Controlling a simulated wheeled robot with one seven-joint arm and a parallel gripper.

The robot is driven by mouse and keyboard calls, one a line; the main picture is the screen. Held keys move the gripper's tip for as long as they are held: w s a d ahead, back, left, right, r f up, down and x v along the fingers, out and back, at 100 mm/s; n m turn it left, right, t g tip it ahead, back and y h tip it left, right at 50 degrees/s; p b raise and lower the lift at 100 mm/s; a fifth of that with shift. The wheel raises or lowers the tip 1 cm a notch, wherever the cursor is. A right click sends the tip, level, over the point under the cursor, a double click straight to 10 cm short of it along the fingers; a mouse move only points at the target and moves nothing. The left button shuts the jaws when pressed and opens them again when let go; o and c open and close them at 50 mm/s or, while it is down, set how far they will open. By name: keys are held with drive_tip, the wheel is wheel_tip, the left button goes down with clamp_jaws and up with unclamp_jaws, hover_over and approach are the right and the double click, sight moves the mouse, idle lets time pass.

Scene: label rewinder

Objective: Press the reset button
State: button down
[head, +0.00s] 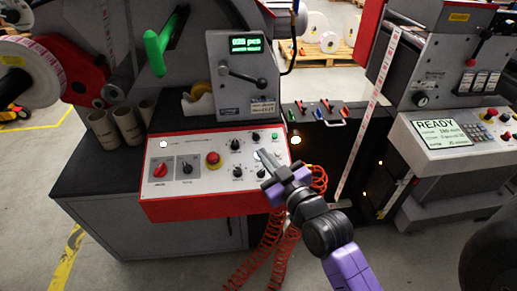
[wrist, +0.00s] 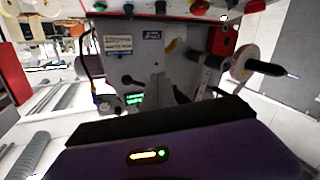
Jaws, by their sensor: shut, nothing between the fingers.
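The white control panel (head: 200,180) with a red frame stands in the middle of the head view. It carries a red mushroom button (head: 213,159), a red rotary switch (head: 159,170), black knobs, a white lamp (head: 163,144) and small buttons, one of them green (head: 274,135). The labels are too small to read, so I cannot tell which is the reset button. My gripper (head: 262,157) is shut and empty, its tips over the panel's right part; contact cannot be told. In the wrist view the panel (wrist: 165,18) runs along the top edge, upside down.
A counter box with a green display (head: 246,44) and lever stands behind the panel. A green handle (head: 157,52) is to its left. Orange coiled hoses (head: 268,240) hang below my gripper. A second machine with a READY screen (head: 443,135) is at right.

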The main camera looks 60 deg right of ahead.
drive_tip(key=w+d+r+n+g+p, duration=0.1)
drive_tip(key=w+d+r+n+p, duration=0.15)
drive_tip(key=d, duration=0.35)
drive_tip(key=w+d+r+n+g+p, duration=0.1)
drive_tip(key=w+d+r+n, duration=0.15)
drive_tip(key=d, duration=0.35)
drive_tip(key=a+f+n+g+y, duration=0.2)
drive_tip(key=a+f+n+y, duration=0.1)
drive_tip(key=f+n+y, duration=0.2)
drive_tip(key=shift+w+f+n, duration=0.45)
drive_tip(key=shift+f+n, duration=0.15)
drive_tip(key=shift+f, duration=0.1)
drive_tip(key=f+b, duration=0.2)
drive_tip(key=w+d+f+b, duration=0.1)
drive_tip(key=f+b, duration=0.4)
drive_tip(key=f, duration=0.1)
drive_tip(key=shift+w+d+f+b, duration=0.2)
drive_tip(key=shift+w+d+b, duration=0.1)
drive_tip(key=shift+d, duration=0.1)
drive_tip(key=shift+f, duration=0.15)
idle(0.6)
drive_tip(key=shift+d+f+b, duration=0.1)
drive_tip(key=shift+f+b, duration=0.15)
drive_tip(key=shift+b, duration=0.1)
